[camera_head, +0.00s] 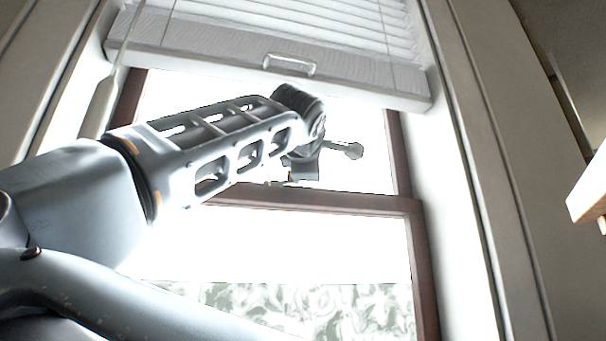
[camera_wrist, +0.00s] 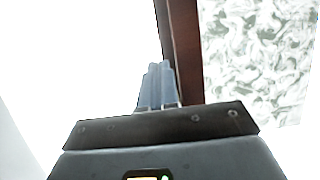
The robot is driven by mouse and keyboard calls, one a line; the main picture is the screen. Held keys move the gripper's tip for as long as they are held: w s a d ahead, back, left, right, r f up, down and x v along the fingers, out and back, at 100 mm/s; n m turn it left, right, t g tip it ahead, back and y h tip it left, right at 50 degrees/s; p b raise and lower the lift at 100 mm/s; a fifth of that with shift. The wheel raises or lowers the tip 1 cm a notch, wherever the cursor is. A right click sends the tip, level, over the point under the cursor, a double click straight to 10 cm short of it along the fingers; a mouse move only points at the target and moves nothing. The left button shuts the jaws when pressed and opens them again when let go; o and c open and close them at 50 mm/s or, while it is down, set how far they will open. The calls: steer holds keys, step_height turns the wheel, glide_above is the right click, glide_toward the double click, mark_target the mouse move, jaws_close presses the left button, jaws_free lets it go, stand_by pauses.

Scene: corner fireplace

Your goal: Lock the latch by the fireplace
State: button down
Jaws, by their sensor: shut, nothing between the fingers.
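A window with a reddish-brown frame stands ahead, with a brown middle rail (camera_head: 300,197). A small pale piece (camera_head: 290,184) lies along the top of this rail, just below my wrist; it may be the latch, but it is too small and partly covered to be sure. My gripper (camera_head: 350,150) is shut and empty, pointing right just above the rail, in front of the bright upper pane. In the wrist view my gripper's closed fingers (camera_wrist: 160,68) lie together beside the rail (camera_wrist: 184,60), overlapping its edge. No latch is clear in the wrist view.
A white blind (camera_head: 230,62) with a handle (camera_head: 289,66) hangs over the top of the window, close above my wrist. A pale cord pull (camera_head: 100,105) hangs at the left. A light wooden edge (camera_head: 588,190) juts in at the right. The lower pane shows foliage.

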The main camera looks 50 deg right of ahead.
stand_by(0.4)
steer(key=s+d+r, duration=0.7)
steer(key=s+r, duration=0.2)
steer(key=r, duration=0.2)
steer(key=shift+d, duration=0.2)
stand_by(0.5)
